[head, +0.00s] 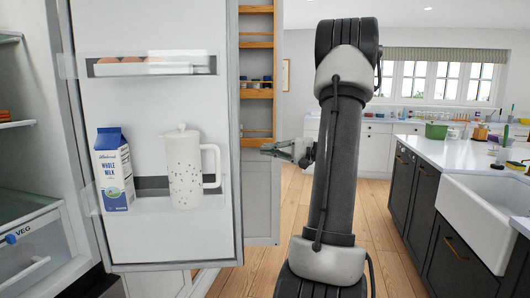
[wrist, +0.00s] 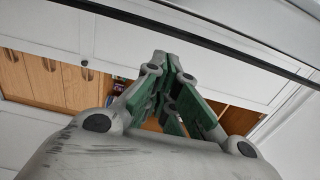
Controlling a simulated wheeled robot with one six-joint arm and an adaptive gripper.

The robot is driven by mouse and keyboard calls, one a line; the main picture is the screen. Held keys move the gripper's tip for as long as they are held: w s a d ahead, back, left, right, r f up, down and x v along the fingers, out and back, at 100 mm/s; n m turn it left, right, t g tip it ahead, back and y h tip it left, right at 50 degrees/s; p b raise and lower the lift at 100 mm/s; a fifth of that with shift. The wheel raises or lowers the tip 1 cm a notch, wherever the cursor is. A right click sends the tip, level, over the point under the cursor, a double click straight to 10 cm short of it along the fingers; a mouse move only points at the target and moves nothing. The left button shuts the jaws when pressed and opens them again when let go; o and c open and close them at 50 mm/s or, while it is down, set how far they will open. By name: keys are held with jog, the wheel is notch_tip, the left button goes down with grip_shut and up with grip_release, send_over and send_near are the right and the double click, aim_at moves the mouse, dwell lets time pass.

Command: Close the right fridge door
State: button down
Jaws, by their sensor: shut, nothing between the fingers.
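The right fridge door (head: 150,235) stands wide open in the head view, its white inner face towards me. Its racks hold a milk carton (head: 114,170), a speckled white pitcher (head: 184,165) and eggs (head: 130,60). The open fridge interior (head: 20,165) is at the left edge. My gripper (head: 266,148) is shut and empty, to the right of the door's free edge, at about mid-height; I cannot tell whether it touches the door. In the wrist view the fingers of my gripper (wrist: 165,58) are together, with white panels beyond them.
A wooden shelf unit (head: 257,90) stands behind the door. A kitchen island (head: 445,190) with a white sink (head: 487,215) is on the right. Wooden floor (head: 385,235) is clear between the door and the island. A back counter (head: 400,123) lies under the windows.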

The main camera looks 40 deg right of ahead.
jog(key=w+a, duration=0.2)
jog(key=a, duration=0.5)
jog(key=shift+w, duration=0.25)
jog(key=shift+a, duration=0.1)
